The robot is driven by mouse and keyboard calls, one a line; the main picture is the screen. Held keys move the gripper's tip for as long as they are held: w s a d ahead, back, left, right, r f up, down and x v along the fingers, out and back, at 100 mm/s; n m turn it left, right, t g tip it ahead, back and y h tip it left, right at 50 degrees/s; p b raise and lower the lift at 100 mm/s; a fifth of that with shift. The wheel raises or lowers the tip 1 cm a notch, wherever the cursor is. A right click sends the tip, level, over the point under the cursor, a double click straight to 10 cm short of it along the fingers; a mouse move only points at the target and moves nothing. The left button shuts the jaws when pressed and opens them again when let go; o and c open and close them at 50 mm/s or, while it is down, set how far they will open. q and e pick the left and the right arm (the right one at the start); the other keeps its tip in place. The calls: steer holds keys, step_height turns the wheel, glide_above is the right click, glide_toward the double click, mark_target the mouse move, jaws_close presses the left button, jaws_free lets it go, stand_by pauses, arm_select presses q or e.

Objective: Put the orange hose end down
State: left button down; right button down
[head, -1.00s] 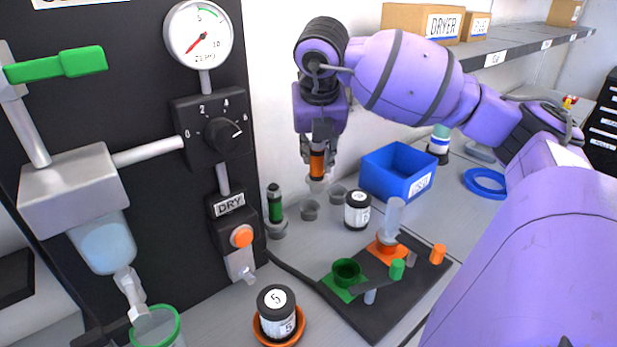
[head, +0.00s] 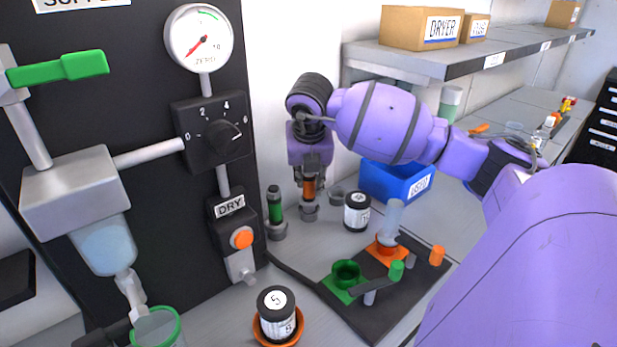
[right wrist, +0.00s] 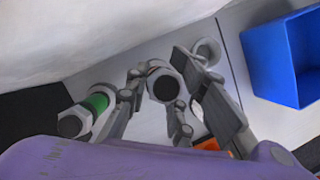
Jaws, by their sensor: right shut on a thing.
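The orange hose end (head: 309,190) is upright, with an orange band and a grey lower part. My right gripper (head: 310,178) is shut on it from above. Its lower end is at the middle grey cup (head: 309,213); I cannot tell whether it rests fully inside. In the right wrist view its dark round end (right wrist: 167,87) shows between the fingers (right wrist: 160,105). The green hose end (head: 275,206) stands upright in the left grey cup (head: 277,232). It also shows in the right wrist view (right wrist: 95,103). My left gripper is out of view.
An empty grey cup (head: 337,197) stands to the right. A black-lidded jar (head: 357,211) and a blue bin (head: 398,181) are close by. The black panel (head: 150,190) stands left. A dark tray (head: 385,300) with green and orange holders is in front.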

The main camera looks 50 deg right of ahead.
steer(key=shift+f+b, duration=0.3)
steer(key=shift+f, duration=0.15)
steer(key=c, duration=1.5)
jaws_free()
steer(key=shift+r, duration=0.2)
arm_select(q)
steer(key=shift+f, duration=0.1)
arm_select(e)
steer(key=v, duration=1.2)
steer(key=shift+r, duration=0.3)
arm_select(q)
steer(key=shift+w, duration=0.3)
